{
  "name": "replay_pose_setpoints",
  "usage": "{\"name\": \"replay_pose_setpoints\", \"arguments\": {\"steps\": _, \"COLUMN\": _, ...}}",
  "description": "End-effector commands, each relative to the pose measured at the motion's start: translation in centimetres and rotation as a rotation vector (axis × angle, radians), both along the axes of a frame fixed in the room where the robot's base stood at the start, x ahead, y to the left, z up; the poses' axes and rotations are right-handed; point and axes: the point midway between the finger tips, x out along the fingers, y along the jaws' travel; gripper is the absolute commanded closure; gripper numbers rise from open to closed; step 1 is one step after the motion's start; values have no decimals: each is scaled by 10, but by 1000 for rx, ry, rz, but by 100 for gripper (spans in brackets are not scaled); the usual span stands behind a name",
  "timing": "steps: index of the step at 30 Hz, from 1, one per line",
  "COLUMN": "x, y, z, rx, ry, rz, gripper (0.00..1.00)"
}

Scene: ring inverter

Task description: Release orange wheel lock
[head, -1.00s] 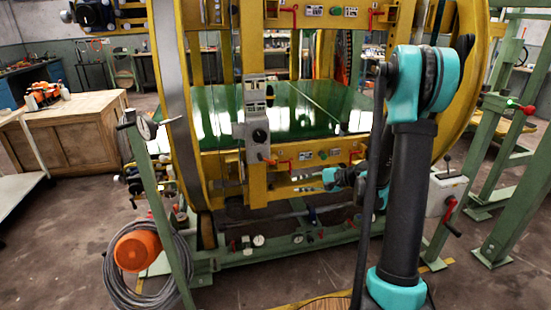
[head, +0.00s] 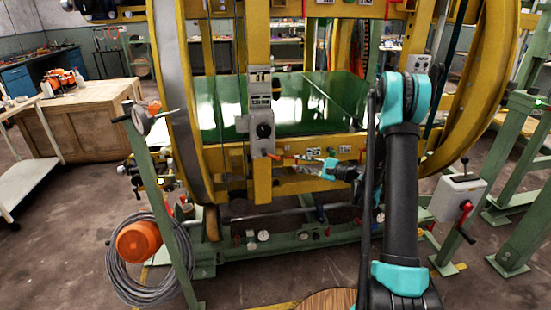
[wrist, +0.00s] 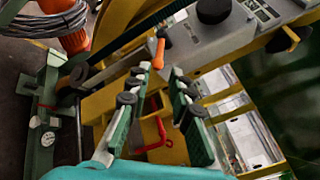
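A small orange handle (wrist: 159,50) hangs from the lower edge of a grey box with a black knob in the wrist view; I take it for the wheel lock. The grey box (head: 262,122) is on a yellow upright of the ring frame in the head view. My gripper (wrist: 160,72) is open, its two green-padded fingers apart. The handle's lower end is near the gap between the fingertips; I cannot tell if they touch. A red handle (wrist: 154,136) shows behind, between the fingers. In the head view, my gripper (head: 312,164) is small, right of the box.
The large yellow ring (head: 181,110) stands around a green panel (head: 225,118). A green post (head: 160,190) with an orange cylinder (head: 138,243) and coiled grey cable stands front left. A grey crank box (head: 456,198) is at right. Yellow beams are close to the fingers.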

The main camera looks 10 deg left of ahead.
Motion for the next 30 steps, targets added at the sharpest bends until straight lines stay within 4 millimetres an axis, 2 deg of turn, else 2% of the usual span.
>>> {"name": "replay_pose_setpoints", "arguments": {"steps": 1, "x": 2, "y": 11, "z": 0, "rx": 0, "ry": 0, "rz": 4, "gripper": 79}}
{"name": "replay_pose_setpoints", "arguments": {"steps": 9, "x": 19, "y": 62, "z": 0, "rx": 0, "ry": 0, "rz": 4, "gripper": 79}}
{"name": "replay_pose_setpoints", "arguments": {"steps": 15, "x": 29, "y": 90, "z": 0, "rx": -1, "ry": -1, "rz": 2, "gripper": 79}}
{"name": "replay_pose_setpoints", "arguments": {"steps": 21, "x": 34, "y": 103, "z": 0, "rx": 0, "ry": -1, "rz": 0, "gripper": 79}}
{"name": "replay_pose_setpoints", "arguments": {"steps": 30, "x": 34, "y": 105, "z": 0, "rx": -1, "ry": -1, "rz": -1, "gripper": 79}}
